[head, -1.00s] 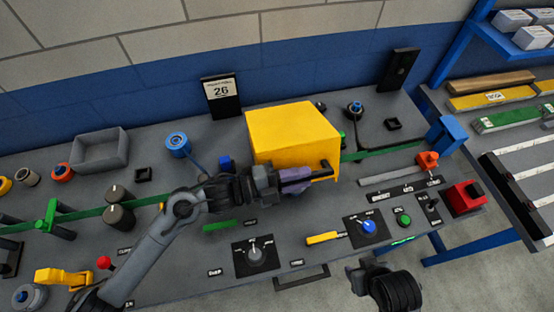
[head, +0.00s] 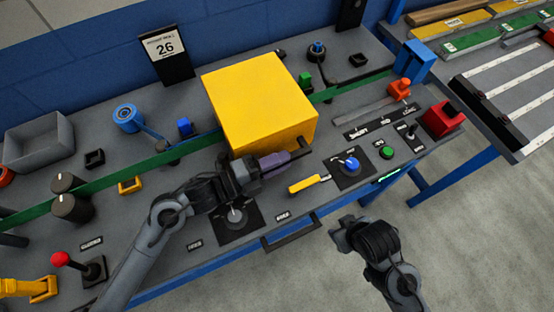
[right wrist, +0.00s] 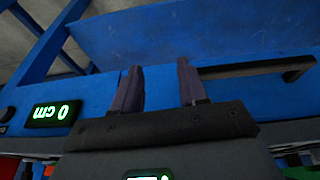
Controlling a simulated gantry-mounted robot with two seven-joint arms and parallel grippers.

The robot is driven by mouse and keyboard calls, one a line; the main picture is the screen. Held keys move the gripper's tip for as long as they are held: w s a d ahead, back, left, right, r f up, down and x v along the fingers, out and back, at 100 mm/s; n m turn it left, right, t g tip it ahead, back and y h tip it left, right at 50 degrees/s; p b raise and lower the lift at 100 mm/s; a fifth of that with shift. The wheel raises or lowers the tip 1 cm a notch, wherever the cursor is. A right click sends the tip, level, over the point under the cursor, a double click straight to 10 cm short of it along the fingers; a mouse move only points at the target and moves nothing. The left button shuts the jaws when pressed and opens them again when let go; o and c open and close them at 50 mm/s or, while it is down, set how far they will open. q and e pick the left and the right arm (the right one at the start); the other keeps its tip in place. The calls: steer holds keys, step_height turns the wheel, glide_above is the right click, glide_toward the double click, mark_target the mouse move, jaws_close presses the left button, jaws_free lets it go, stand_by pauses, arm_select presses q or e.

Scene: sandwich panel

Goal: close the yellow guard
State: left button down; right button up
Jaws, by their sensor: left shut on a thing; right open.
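The yellow guard (head: 255,100) is a large box-shaped cover at the middle of the panel, over the green strip. Its top faces me, and its front side shows as a narrower face. A dark handle (head: 304,147) is at its front right corner. My left gripper (head: 286,158) is shut on this handle, which its fingers partly hide. I cannot tell whether the guard's lower edge touches the panel. My right gripper (head: 345,230) is open and empty, in front of the panel edge. Its fingers also show apart in the right wrist view (right wrist: 160,88).
A black dial (head: 236,216), a yellow lever (head: 308,184) and a blue knob (head: 350,163) lie near the left gripper. A black bar handle (head: 291,234) projects from the front edge. The floor in front is clear.

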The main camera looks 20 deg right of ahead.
arm_select(q)
steer(key=shift+f, duration=0.55)
steer(key=c, duration=1.1)
jaws_free()
steer(key=shift+r, duration=0.1)
steer(key=shift+a+r, duration=0.1)
steer(key=shift+s+a, duration=0.1)
steer(key=shift+a, duration=0.4)
steer(key=a, duration=0.3)
steer(key=s+a, duration=0.1)
steer(key=a, duration=0.2)
steer(key=a+p, duration=0.1)
steer(key=a, duration=0.2)
steer(key=shift+s+a, duration=0.3)
steer(key=shift+r, duration=0.1)
